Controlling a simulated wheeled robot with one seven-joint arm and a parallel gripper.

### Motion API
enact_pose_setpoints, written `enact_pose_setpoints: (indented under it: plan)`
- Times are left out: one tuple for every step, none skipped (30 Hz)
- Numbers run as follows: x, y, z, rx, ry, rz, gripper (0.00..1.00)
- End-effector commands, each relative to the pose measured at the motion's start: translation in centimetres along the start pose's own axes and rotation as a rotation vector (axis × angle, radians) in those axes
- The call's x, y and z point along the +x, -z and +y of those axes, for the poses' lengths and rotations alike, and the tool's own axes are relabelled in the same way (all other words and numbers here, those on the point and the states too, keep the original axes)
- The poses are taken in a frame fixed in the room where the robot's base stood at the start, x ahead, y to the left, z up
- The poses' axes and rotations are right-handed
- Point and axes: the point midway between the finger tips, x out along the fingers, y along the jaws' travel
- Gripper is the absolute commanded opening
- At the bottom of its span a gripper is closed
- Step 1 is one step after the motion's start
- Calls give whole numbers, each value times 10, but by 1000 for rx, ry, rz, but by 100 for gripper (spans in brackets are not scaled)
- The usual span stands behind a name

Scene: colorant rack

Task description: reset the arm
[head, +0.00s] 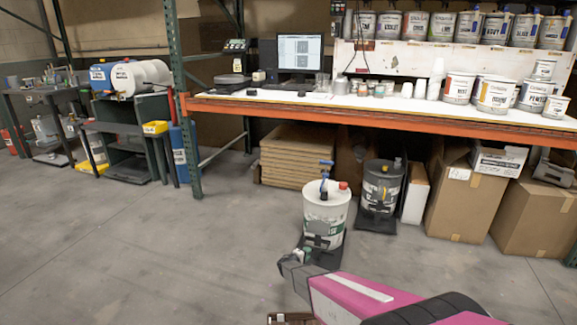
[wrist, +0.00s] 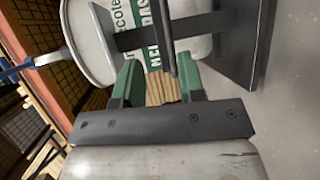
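My gripper (head: 293,257) is at the end of my pink arm, low in the head view, in front of and slightly left of a white bucket (head: 340,212). The white bucket (wrist: 90,42) with green lettering fills the upper part of that view, just beyond the fingers. Dark bars cross in front of the bucket; I cannot tell whether a finger touches them.
A dark bucket (head: 381,186) stands behind the white one. Cardboard boxes (head: 465,195) and stacked wooden boards (head: 296,157) sit under the orange-edged workbench (head: 350,112), which holds paint cans and a monitor (head: 299,54). The floor at left is clear.

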Motion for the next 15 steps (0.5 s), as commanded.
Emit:
enact_pose_setpoints:
  plan:
    - [-4, -16, 16, 19, 20, -31, 36]
    - [-6, -25, 24, 32, 37, -53, 36]
    - [-8, -39, 37, 51, 63, -86, 36]
    - [-10, -50, 47, 69, 87, -113, 36]
    - [-13, -62, 56, 86, 112, -142, 36]
    - [-18, -78, 69, 111, 149, -181, 36]
    - [-21, -90, 79, 131, 178, -209, 36]
    - [-26, -103, 88, 150, 210, -238, 36]
    - [-32, -119, 101, 177, 253, -276, 36]
    - [-38, -131, 110, 198, 288, -304, 36]
    - [-44, -144, 118, 219, 325, -331, 36]
    - [-54, -160, 130, 250, 376, -365, 36]
    - [-61, -172, 138, 271, 416, -390, 36]
    - [-69, -183, 146, 293, 456, -413, 36]
    - [-81, -198, 156, 324, 513, -440, 36]
